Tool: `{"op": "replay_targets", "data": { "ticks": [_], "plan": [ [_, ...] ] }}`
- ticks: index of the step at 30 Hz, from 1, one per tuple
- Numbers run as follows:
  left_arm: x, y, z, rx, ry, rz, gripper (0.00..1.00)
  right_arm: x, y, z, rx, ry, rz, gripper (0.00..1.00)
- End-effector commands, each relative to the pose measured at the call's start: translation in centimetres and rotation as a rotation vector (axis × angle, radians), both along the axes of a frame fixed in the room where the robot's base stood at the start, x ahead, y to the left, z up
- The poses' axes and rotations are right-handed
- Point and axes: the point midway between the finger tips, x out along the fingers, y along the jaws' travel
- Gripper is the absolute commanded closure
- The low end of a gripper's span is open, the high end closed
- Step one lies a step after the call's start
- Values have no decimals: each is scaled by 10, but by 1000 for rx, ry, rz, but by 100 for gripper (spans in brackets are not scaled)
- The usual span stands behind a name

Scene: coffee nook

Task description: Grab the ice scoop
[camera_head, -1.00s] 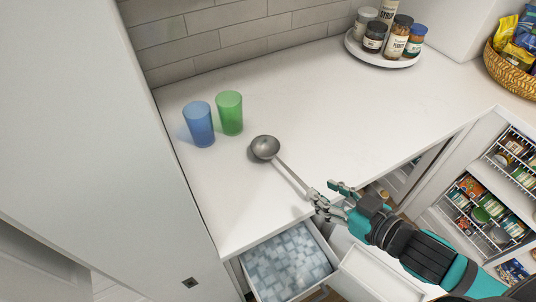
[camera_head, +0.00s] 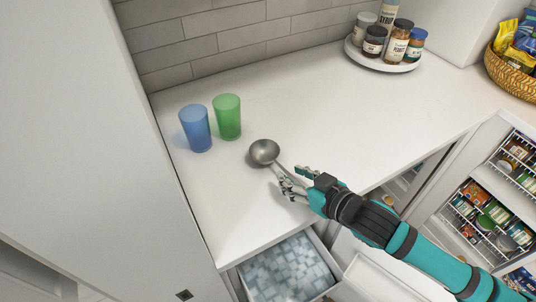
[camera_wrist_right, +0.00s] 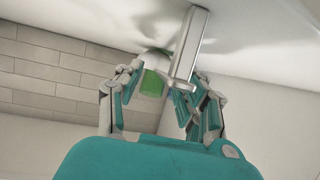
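The ice scoop (camera_head: 264,151) is a grey metal ladle lying on the white counter, its round bowl toward the cups and its handle pointing to the lower right. My right gripper (camera_head: 292,180) is at the handle, low over the counter, and hides the handle's far end in the head view. In the right wrist view, the fingers of my right gripper (camera_wrist_right: 158,86) are apart, and the metal handle (camera_wrist_right: 189,45) shows close to the right-hand finger. I cannot tell whether they touch. My left gripper is not in view.
A blue cup (camera_head: 196,128) and a green cup (camera_head: 228,117) stand just behind the scoop. A round tray (camera_head: 383,63) with jars and a woven basket (camera_head: 511,74) stand farther back right.

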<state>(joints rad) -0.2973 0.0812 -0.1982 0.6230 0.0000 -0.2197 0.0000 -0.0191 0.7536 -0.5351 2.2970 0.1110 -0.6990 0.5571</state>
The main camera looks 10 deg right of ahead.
Motion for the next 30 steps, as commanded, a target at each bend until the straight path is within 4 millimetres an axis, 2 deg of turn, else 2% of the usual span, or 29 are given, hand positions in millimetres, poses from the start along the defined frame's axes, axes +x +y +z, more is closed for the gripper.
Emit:
{"op": "replay_targets", "data": {
  "ticks": [3, 6, 14, 23, 30],
  "plan": [
    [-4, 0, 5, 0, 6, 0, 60, 16, 8, -5, 1, -2, -1, 62],
    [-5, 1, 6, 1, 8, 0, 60, 23, 12, -9, 0, -1, 0, 62],
    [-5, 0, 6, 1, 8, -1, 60, 24, 13, -11, 0, -1, 0, 62],
    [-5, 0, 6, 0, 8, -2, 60, 24, 13, -11, 0, -1, 0, 100],
    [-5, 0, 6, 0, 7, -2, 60, 24, 13, -11, 0, -1, 0, 100]
  ]
}}
